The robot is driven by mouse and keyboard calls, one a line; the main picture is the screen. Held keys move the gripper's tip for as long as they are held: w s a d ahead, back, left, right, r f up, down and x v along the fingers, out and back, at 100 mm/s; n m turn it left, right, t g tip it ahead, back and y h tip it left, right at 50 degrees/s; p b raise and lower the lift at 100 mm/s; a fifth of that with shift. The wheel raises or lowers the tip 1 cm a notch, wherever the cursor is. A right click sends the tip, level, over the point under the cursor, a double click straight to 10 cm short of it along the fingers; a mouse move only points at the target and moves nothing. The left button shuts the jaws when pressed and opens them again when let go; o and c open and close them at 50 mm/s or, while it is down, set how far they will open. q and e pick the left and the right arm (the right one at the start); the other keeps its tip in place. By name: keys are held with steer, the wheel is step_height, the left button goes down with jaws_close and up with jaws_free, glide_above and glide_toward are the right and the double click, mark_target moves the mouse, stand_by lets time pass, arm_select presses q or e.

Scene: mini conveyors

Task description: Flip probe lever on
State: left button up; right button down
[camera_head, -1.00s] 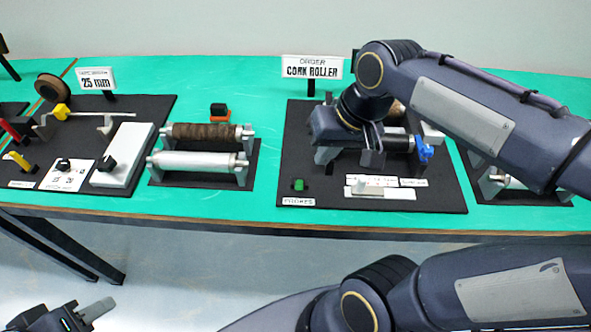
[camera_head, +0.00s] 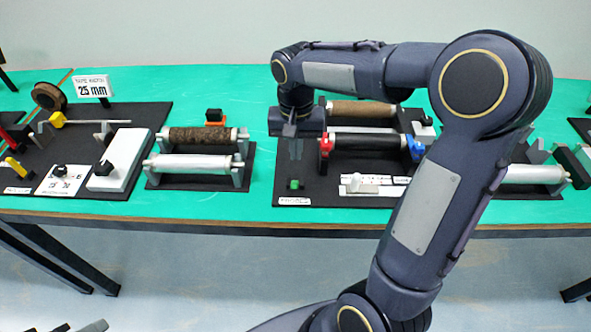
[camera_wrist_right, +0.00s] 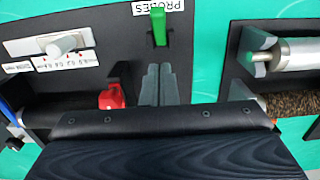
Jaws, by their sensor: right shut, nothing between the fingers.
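The green probe lever (camera_head: 294,184) stands at the front left of the middle black board, by the white PROBES label (camera_head: 294,201). In the right wrist view the lever (camera_wrist_right: 158,25) is upright in the picture, just beyond my fingertips. My right gripper (camera_head: 295,152) points down behind the lever in the head view, its fingers together and empty. In the wrist view the fingers (camera_wrist_right: 158,82) look apart from the lever. My left gripper (camera_head: 80,327) shows only a small tip at the bottom left edge; its jaws cannot be judged.
A dark roller with a red clamp (camera_head: 326,146) and a blue clamp (camera_head: 415,148) lies right of my right gripper. A white slider scale (camera_head: 368,184) is right of the lever. A roller stand (camera_head: 238,178) is to the left. My right arm covers the right part of the board.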

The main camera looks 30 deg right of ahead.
mark_target(296, 182)
steer(key=f, duration=0.1)
steer(key=s+a+f, duration=0.1)
steer(key=s+f, duration=0.1)
steer(key=shift+s+a+f, duration=0.25)
steer(key=shift+a+f, duration=0.05)
steer(key=shift+f, duration=0.1)
